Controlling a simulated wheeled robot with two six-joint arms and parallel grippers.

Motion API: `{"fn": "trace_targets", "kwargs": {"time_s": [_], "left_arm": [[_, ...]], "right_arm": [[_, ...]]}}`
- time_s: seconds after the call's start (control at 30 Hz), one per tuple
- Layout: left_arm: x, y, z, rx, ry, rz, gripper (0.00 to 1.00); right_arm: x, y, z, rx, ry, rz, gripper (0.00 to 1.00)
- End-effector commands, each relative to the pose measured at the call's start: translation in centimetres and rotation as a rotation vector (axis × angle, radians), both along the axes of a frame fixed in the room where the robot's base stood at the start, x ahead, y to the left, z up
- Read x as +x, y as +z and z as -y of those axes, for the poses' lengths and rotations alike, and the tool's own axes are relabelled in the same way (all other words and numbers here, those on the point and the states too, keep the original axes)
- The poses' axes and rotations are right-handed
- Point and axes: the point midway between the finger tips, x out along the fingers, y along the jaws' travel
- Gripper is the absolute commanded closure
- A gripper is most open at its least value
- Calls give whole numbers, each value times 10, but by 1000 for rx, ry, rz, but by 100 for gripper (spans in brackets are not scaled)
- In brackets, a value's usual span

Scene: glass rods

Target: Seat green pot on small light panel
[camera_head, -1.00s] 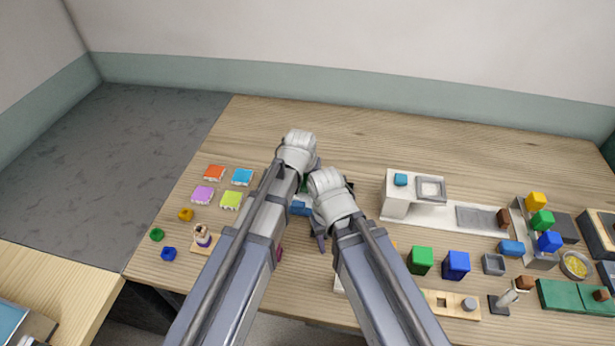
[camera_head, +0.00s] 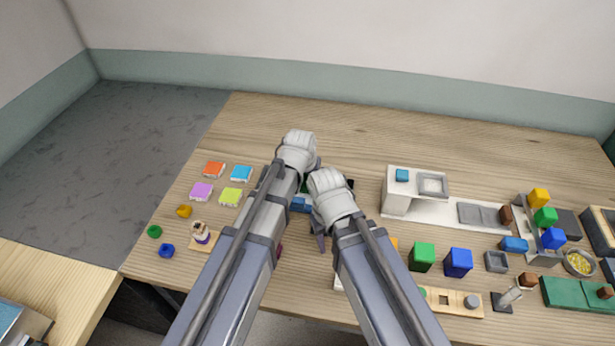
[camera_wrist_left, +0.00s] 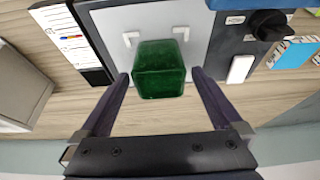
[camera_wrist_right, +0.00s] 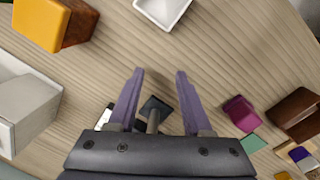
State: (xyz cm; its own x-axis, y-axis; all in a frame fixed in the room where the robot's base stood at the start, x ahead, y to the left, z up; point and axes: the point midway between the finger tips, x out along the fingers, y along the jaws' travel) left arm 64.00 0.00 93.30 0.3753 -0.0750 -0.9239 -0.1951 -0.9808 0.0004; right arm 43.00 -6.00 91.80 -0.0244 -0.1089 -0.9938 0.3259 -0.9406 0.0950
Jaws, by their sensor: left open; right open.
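The green pot (camera_wrist_left: 160,70) is a dark green, see-through block in the left wrist view. It is at the near edge of a light grey panel (camera_wrist_left: 198,45) with white corner brackets, which I take as the small light panel. I cannot tell whether it touches the panel. My left gripper (camera_wrist_left: 161,76) is open, with one finger on each side of the pot and visible gaps. In the head view my arms hide most of this spot. My right gripper (camera_wrist_right: 159,72) is open over the wood, with a small dark-based piece with a grey stem (camera_wrist_right: 153,110) between its fingers.
Beside the panel are a black knob (camera_wrist_left: 268,25) and a white bar (camera_wrist_left: 240,69). A white stand (camera_head: 397,203) and a bright green block (camera_head: 422,256) are right of my arms. Coloured tiles (camera_head: 231,197) lie left. The table's back strip is clear.

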Motion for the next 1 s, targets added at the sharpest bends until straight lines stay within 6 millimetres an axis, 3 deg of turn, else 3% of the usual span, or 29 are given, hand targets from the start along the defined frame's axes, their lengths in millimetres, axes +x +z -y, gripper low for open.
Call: {"fn": "trace_targets", "kwargs": {"time_s": [0.27,0.8,1.0], "left_arm": [[-3,9,-1,0,0,0,0],[-28,70,-6,0,0,0,0],[-30,73,-6,0,0,0,0]], "right_arm": [[0,9,0,0,0,0,50],[0,70,0,0,0,0,50],[0,73,0,0,1,0,50]]}}
